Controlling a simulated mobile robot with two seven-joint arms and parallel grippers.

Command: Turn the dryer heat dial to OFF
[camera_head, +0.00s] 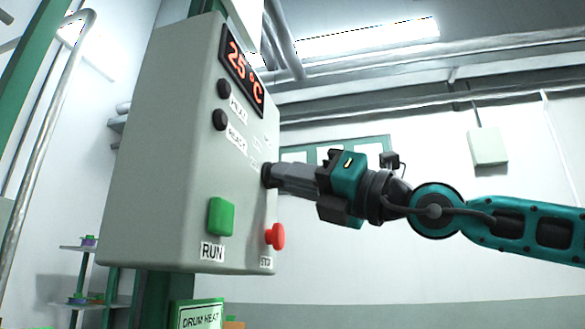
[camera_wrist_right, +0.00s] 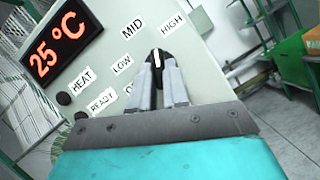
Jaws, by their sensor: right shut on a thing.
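The black heat dial (camera_wrist_right: 156,56) sits on the front of the grey control box (camera_head: 165,130). In the head view the dial (camera_head: 266,175) shows at the tips of my right gripper (camera_head: 277,177). The right gripper (camera_wrist_right: 160,78) is shut on the dial, one finger on each side. A white mark on the dial points up in the wrist view, roughly between the MID (camera_wrist_right: 132,28) and HIGH (camera_wrist_right: 172,23) labels. The LOW label (camera_wrist_right: 122,65) is to the left. A label below it is mostly hidden by a finger. My left gripper is not in view.
The red display (camera_head: 242,70) reads 25 °C. Black HEAT and READY lamps, a green RUN button (camera_head: 221,216) and a red STOP button (camera_head: 275,236) are on the same box. A DRUM HEAT sign (camera_head: 199,315) is below. Room right of the box is open.

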